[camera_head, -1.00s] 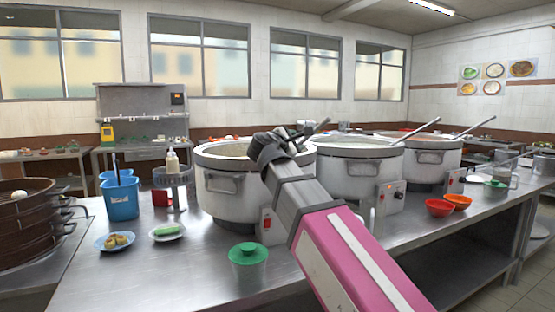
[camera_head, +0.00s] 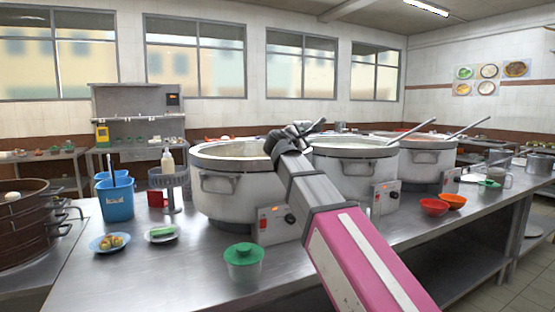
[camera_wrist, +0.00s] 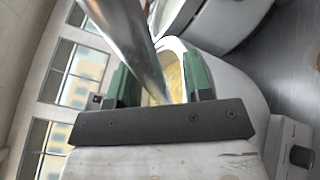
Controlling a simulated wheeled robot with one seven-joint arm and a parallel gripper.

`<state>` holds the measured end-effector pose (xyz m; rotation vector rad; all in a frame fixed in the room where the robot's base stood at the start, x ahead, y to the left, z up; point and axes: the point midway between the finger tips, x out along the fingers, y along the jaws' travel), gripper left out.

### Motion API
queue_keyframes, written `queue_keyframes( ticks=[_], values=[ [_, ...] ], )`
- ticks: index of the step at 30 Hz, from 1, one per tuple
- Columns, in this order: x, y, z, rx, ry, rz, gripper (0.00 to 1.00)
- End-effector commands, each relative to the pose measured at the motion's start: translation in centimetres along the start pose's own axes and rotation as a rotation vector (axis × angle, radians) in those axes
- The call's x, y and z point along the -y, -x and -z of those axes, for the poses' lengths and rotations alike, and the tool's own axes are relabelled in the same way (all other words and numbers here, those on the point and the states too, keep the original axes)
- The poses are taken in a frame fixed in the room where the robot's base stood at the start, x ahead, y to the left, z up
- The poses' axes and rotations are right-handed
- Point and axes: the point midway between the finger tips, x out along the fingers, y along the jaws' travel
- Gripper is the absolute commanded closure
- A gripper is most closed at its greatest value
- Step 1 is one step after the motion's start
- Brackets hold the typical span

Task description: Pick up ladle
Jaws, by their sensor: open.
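My gripper (camera_head: 296,132) is over the right rim of the nearest stockpot (camera_head: 222,195). In the wrist view its two green fingers (camera_wrist: 163,88) stand apart, with the metal handle of a ladle (camera_wrist: 132,38) running between them. The handle crosses close to the camera, and no closed grip on it shows. Pale congee (camera_wrist: 174,75) shows behind it. In the head view the end of a handle (camera_head: 317,125) sticks out just past my gripper; the ladle's bowl is hidden. Two more ladles (camera_head: 415,130) (camera_head: 468,128) lean in the pots to the right.
A middle pot (camera_head: 345,178) and a far pot (camera_head: 425,168) stand in a row on the steel counter (camera_head: 150,275). A green-lidded cup (camera_head: 244,262), a blue bucket (camera_head: 117,200), small plates (camera_head: 110,243) and red and orange bowls (camera_head: 434,207) stand around them.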

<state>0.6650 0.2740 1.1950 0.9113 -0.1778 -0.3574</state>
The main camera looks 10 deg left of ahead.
Motion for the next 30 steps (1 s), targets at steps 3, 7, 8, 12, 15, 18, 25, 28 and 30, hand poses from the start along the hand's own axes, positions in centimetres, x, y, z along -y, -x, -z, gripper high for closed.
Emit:
queue_keyframes(
  ticks=[3, 7, 8, 12, 15, 18, 25, 28, 30],
  values=[
    [0.01, -0.74, -0.02, 0.0, 0.0, 0.001, 0.54],
    [0.02, -0.67, -0.02, 0.0, 0.0, 0.0, 0.54],
    [0.03, -0.66, -0.03, 0.0, -0.001, 0.0, 0.54],
    [0.02, -0.65, -0.03, 0.0, 0.0, 0.0, 0.96],
    [0.02, -0.65, -0.03, 0.0, -0.001, 0.0, 1.0],
    [0.0, -0.64, -0.03, 0.0, -0.001, 0.0, 1.0],
    [-0.12, -0.64, -0.11, 0.0, -0.001, 0.0, 1.0],
    [-0.48, -0.66, -0.36, 0.0, -0.001, 0.0, 1.0],
    [-0.91, -0.67, -0.66, 0.0, -0.002, -0.001, 1.0]
  ],
)
